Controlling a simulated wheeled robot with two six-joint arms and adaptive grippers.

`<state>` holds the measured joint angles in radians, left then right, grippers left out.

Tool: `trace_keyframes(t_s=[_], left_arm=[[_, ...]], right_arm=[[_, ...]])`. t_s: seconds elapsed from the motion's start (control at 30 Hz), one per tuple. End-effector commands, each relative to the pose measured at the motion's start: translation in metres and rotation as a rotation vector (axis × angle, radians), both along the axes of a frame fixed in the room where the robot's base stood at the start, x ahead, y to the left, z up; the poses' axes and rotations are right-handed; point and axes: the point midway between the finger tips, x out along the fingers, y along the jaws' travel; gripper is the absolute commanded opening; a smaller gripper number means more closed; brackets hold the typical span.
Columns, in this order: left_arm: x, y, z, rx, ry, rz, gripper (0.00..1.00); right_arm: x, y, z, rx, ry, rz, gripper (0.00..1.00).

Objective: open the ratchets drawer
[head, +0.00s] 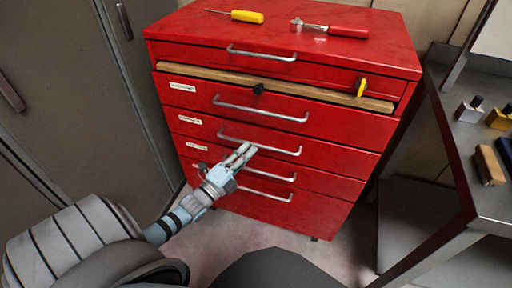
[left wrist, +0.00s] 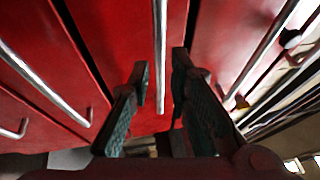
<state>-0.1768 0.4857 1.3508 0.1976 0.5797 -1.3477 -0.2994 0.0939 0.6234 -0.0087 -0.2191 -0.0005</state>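A red tool cabinet (head: 330,215) stands ahead with several stacked drawers, all looking shut. Small white labels (head: 190,119) at the drawers' left ends are too small to read, so I cannot tell which says ratchets. My left gripper (head: 246,151) is at the bar handle (head: 283,151) of the drawer two below the wooden board. In the left wrist view my left gripper (left wrist: 160,85) is open. That view shows a bar handle (left wrist: 160,45) running between the spread fingers, with gaps beside it. My right gripper is not in view.
A wooden board (head: 300,88) sits under the top drawer. A yellow screwdriver (head: 247,17) and a red-handled ratchet-like tool (head: 345,31) lie on the cabinet top. A dark workbench (head: 480,135) stands at right, and grey lockers (head: 60,110) at left. Floor is clear in front.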

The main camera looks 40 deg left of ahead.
Motion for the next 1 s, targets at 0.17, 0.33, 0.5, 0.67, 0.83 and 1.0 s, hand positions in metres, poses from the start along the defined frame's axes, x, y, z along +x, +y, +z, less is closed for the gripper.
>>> trace_keyframes(t_s=[0.17,0.33,0.5,0.67,0.83,1.0], left_arm=[[0.03,-0.002,0.003,-0.001,-0.001,0.0,0.18],[0.042,-0.003,0.007,-0.002,0.001,0.001,0.18],[0.043,-0.003,0.007,-0.001,0.003,0.001,0.18],[0.043,-0.003,0.007,-0.002,0.003,0.001,0.05],[0.042,-0.003,0.007,-0.002,0.003,0.001,0.0],[0.042,-0.003,0.007,-0.001,0.003,0.001,0.0]], right_arm=[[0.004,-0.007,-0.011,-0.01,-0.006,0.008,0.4],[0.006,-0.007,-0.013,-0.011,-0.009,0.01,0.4],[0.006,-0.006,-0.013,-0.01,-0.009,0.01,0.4],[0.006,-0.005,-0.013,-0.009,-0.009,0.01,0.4],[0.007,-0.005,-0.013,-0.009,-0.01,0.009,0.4],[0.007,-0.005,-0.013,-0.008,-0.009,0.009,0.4]])
